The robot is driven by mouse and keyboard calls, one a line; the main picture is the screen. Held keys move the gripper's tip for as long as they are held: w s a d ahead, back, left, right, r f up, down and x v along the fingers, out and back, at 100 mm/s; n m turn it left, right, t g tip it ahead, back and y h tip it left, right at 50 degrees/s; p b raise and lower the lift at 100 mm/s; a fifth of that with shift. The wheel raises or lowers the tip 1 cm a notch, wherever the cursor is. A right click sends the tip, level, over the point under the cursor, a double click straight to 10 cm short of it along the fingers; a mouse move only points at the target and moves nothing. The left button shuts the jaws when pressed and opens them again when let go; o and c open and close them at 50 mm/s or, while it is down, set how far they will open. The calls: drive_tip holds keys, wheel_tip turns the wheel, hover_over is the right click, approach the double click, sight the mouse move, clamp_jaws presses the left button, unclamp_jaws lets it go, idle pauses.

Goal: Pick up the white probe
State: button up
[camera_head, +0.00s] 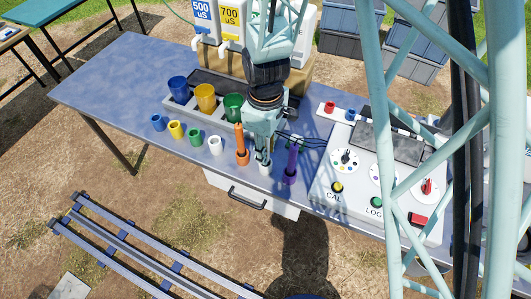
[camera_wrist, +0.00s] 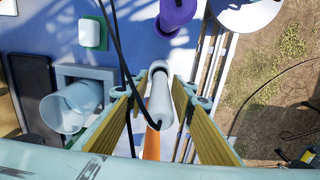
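The white probe (camera_head: 263,168) stands upright near the table's front edge, between the orange probe (camera_head: 241,155) and the purple probe (camera_head: 291,167). My gripper (camera_head: 263,140) is right above it and hides its upper part in the head view. In the wrist view, the white probe (camera_wrist: 157,97) lies between the two yellow fingers of my gripper (camera_wrist: 157,100), with a gap showing on both sides. The fingers are open. A black cable runs across the view by the probe. The purple probe (camera_wrist: 178,12) and part of the orange probe (camera_wrist: 151,143) also show.
Blue, yellow and green cups (camera_head: 205,97) stand in a grey rack behind. Small caps (camera_head: 176,130) line the table to the left. A control box (camera_head: 375,180) with knobs and buttons stands close on the right. The table's left part (camera_head: 110,85) is clear.

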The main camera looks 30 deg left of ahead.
drive_tip(key=c, duration=0.6)
drive_tip(key=shift+c, duration=0.2)
drive_tip(key=shift+r, duration=0.2)
drive_tip(key=shift+r, duration=4.85)
